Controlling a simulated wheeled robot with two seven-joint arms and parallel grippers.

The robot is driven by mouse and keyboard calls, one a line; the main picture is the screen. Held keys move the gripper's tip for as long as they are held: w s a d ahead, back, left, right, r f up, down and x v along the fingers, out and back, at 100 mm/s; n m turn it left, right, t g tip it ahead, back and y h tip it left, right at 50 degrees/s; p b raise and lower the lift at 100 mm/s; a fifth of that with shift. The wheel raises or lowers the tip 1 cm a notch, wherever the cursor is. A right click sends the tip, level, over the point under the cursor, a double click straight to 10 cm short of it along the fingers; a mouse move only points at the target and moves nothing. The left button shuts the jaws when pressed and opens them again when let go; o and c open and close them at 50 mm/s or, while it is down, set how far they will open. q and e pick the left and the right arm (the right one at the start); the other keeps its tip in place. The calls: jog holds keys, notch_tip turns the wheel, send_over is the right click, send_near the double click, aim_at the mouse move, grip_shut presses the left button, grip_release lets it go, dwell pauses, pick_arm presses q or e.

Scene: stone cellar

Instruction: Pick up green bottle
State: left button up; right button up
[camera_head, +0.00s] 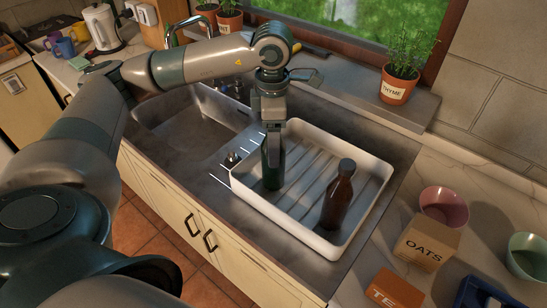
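The dark green bottle (271,178) stands upright in the left part of a white ribbed drying tray (288,222). My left arm comes in from the left and bends down over the tray. My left gripper (273,142) points straight down at the bottle, with its fingers at the bottle's upper part. A finger hides the bottle's neck, and I cannot tell whether the fingers are closed on it. A brown bottle (338,198) with a dark cap stands in the same tray, to the right. My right gripper is not in view.
The sink basin (190,124) lies left of the tray, with a tap (190,24) behind. A thyme pot (397,86) stands on the sill. A pink bowl (444,207), an oats box (427,243) and a green bowl (528,257) stand on the right counter.

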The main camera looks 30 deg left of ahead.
pick_arm(q)
jog(key=shift+c, duration=0.5)
jog(key=c, duration=1.6)
jog(key=shift+o, duration=0.2)
jog(key=shift+r, duration=0.2)
notch_tip(320, 180, up, 8)
jog(key=b, duration=0.2)
jog(key=shift+b, duration=0.4)
jog(key=shift+r, duration=0.9)
